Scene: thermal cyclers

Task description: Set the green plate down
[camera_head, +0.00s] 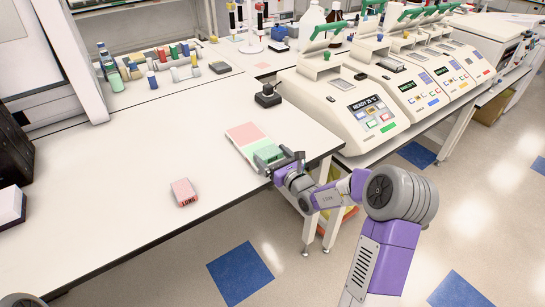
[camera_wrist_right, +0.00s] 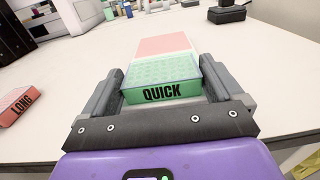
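The green plate, marked QUICK (camera_wrist_right: 162,92), sits between the two fingers of my right gripper (camera_wrist_right: 160,70), which touch its sides. In the head view the green plate (camera_head: 268,154) is at the table's right edge, held level by my right gripper (camera_head: 270,158). It is over the green end of a flat two-colour mat, whose pink part (camera_head: 247,132) shows beyond it; the pink part also shows in the wrist view (camera_wrist_right: 165,44). I cannot tell whether the plate touches the mat. My left gripper is not in view.
A red plate marked LONG (camera_head: 184,192) lies on the white table (camera_head: 110,160). A small black device (camera_head: 268,96) stands behind the mat. Several thermal cyclers (camera_head: 350,105) with green-handled lids stand at right. Coloured tubes and blocks are at back left. The table's middle is clear.

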